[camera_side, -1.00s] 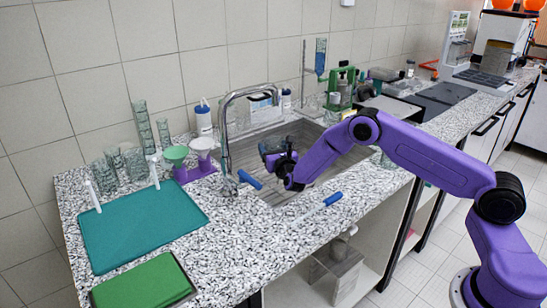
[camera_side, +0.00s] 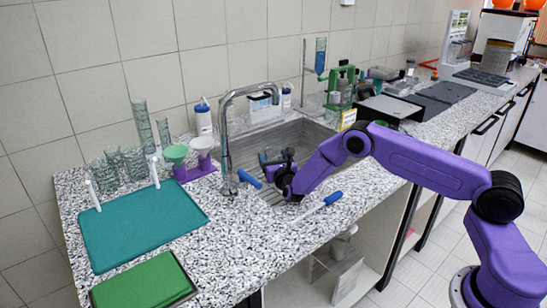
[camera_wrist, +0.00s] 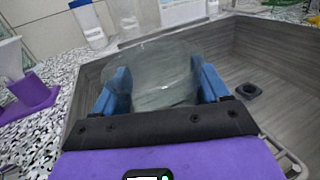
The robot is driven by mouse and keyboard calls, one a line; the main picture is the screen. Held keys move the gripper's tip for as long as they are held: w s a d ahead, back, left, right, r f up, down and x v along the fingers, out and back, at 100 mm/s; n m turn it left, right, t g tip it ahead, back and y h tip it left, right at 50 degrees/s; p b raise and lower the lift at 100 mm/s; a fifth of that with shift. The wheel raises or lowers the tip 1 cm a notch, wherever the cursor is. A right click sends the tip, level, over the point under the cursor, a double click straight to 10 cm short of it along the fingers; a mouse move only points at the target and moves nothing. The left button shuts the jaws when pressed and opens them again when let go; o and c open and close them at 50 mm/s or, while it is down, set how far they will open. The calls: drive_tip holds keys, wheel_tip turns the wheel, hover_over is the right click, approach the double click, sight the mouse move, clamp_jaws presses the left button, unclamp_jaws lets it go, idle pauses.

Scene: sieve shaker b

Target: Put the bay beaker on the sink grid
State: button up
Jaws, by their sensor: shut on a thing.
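My gripper (camera_wrist: 160,98) is shut on a clear glass beaker (camera_wrist: 160,72), with one blue finger on each side of it. In the side view my gripper (camera_side: 280,168) is at the sink (camera_side: 306,134), near its front left part. The beaker shows only as a dim shape at the fingers there, and my wrist partly hides it. The sink is a grey metal basin, and its drain hole (camera_wrist: 248,91) shows right of the beaker in the wrist view. The sink grid shows only in part, as wires (camera_wrist: 287,158) at the lower right. I cannot tell whether the beaker touches the grid.
A chrome faucet (camera_side: 226,140) rises just left of my gripper. A blue-handled brush (camera_side: 320,208) lies on the counter in front of the sink. Funnels on a purple stand (camera_side: 195,173), a teal mat (camera_side: 142,225) and glassware are on the left.

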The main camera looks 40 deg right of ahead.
drive_tip(key=shift+f, duration=0.1)
drive_tip(key=o, duration=1.1)
drive_tip(key=shift+r, duration=0.45)
drive_tip(key=shift+s+a+r, duration=0.15)
drive_tip(key=shift+s, duration=0.2)
drive_tip(key=v, duration=1.1)
drive_tip(key=shift+s, duration=0.2)
